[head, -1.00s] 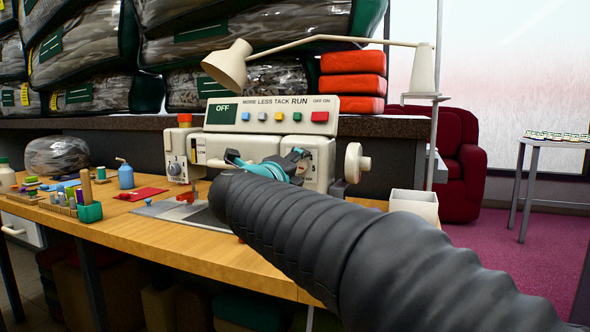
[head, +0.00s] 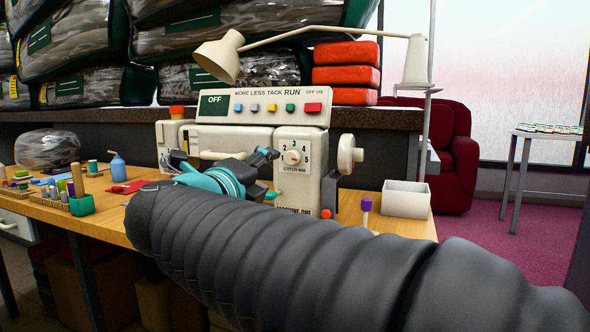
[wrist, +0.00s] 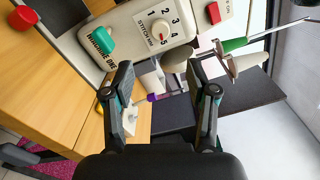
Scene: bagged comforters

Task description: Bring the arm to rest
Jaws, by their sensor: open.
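My gripper (head: 221,161) is in front of the cream sewing machine (head: 312,178) in the head view, with my black-sleeved arm reaching in from the lower right. Its teal-and-black fingers are spread apart. In the wrist view my gripper (wrist: 159,82) is open, with nothing held between the fingers. The sewing machine (wrist: 152,28) fills the top of that view, its numbered dial and green and red buttons beyond the fingertips. I cannot tell the exact gap between fingers and machine. My arm hides part of the table front and the machine's lower left.
The wooden table (head: 110,222) carries spools, a blue oil can (head: 117,167), a green box (head: 82,205), a purple-topped spool (head: 366,206) and a white bin (head: 405,199). A lamp (head: 219,56) overhangs the machine. Bagged comforters (head: 85,87) are stacked behind. Purple floor (head: 485,226) lies open at right.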

